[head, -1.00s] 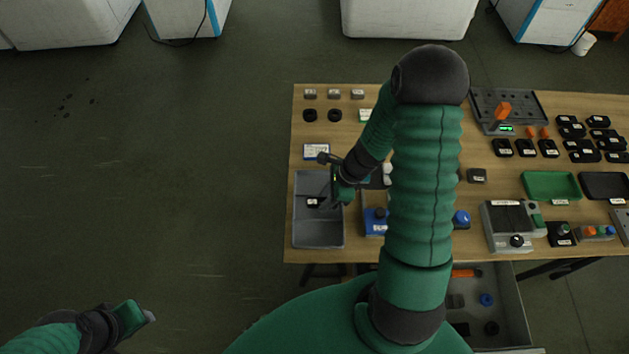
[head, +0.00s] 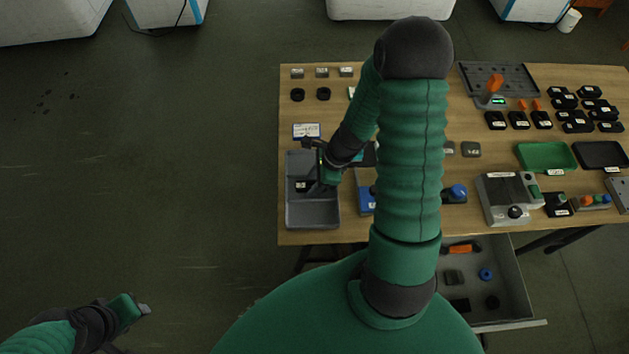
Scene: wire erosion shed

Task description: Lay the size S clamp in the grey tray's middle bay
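The grey tray (head: 312,215) lies at the table's left end. A small dark block with a white label (head: 304,186) lies in it, around the middle of its length; its label is too small to read, so I cannot tell if it is the size S clamp. My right gripper (head: 312,164) is over the tray's upper right part. Its fingers look spread apart, one near the tray's far edge and one close to the block, with nothing seen between them. The tray's dividers are hard to make out. My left gripper (head: 143,309) is at the lower left, off the table; its fingers are unclear.
A white label card (head: 306,130) lies behind the tray. Small grey blocks (head: 322,72) and black round pieces (head: 323,93) lie farther back. A blue device (head: 365,200) stands close right of the tray, partly behind my arm. An open drawer (head: 510,295) juts out in front.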

